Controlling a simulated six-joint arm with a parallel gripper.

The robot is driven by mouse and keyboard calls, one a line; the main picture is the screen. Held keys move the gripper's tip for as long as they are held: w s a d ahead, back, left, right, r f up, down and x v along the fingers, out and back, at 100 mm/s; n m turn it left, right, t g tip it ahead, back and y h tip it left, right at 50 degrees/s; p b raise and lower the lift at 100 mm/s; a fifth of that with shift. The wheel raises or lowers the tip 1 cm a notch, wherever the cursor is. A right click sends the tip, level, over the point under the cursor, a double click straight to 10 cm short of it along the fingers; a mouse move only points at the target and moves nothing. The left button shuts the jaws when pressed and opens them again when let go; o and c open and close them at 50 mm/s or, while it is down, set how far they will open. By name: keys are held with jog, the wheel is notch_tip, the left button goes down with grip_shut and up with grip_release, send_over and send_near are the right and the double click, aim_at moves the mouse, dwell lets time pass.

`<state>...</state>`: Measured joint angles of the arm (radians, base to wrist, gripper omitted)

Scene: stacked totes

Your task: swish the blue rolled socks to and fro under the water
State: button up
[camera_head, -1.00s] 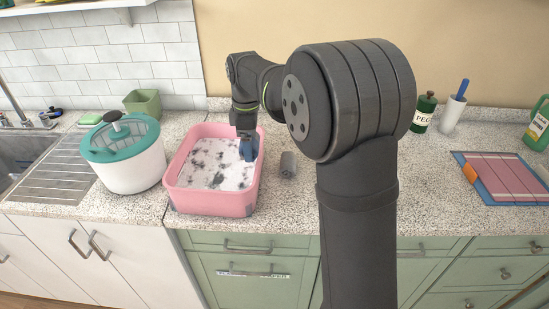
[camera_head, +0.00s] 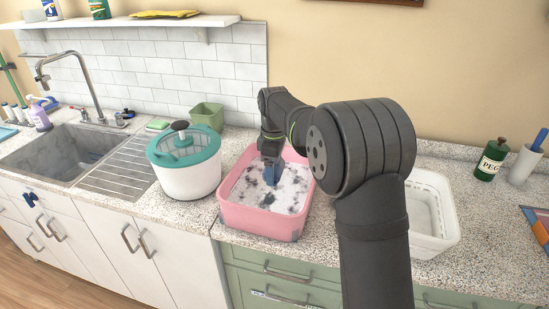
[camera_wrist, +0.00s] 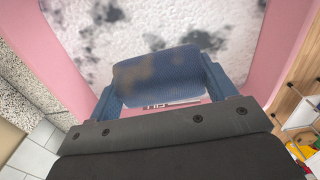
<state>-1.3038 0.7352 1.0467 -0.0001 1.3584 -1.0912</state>
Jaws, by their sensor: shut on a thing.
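The pink tub (camera_head: 262,220) stands on the counter, full of water with white foam and dark grey patches (camera_head: 283,197). My gripper (camera_head: 271,172) points down into the tub, near its middle and a little towards the back. In the wrist view my gripper (camera_wrist: 160,84) is shut on the blue rolled socks (camera_wrist: 150,72), with one blue finger at each end of the roll. The socks lie level across the fingers, against the foamy surface, with dull brownish patches on them. I cannot tell how deep they are. In the head view the socks are not distinct from the blue fingers.
A white salad spinner with a teal lid (camera_head: 186,170) stands close left of the tub. A green pot (camera_head: 207,115) is behind it. A sink (camera_head: 65,155) and drainer lie further left. A white basket (camera_head: 432,215) stands right of the tub, partly behind my arm.

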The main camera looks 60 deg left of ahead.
jog(key=shift+f, duration=4.3)
jog(key=w+d+r, duration=0.4)
jog(key=w+r, duration=0.9)
jog(key=w+d+m, duration=1)
jog(key=w+d, duration=1.7)
jog(key=d, duration=0.2)
jog(key=d+f+m, duration=0.3)
jog(key=d+m, duration=0.1)
jog(key=d, duration=0.5)
jog(key=d+f+m, duration=0.4)
jog(key=d+m, duration=0.1)
jog(key=d, duration=0.5)
jog(key=d+f+m, duration=0.3)
jog(key=d+m, duration=0.1)
jog(key=d, duration=0.5)
jog(key=shift+s+d+f, duration=0.1)
jog(key=shift+d+f, duration=0.1)
jog(key=shift+d, duration=0.15)
jog(key=shift+s+d+f+m, duration=0.2)
jog(key=shift+d+m, duration=0.1)
jog(key=shift+m, duration=0.2)
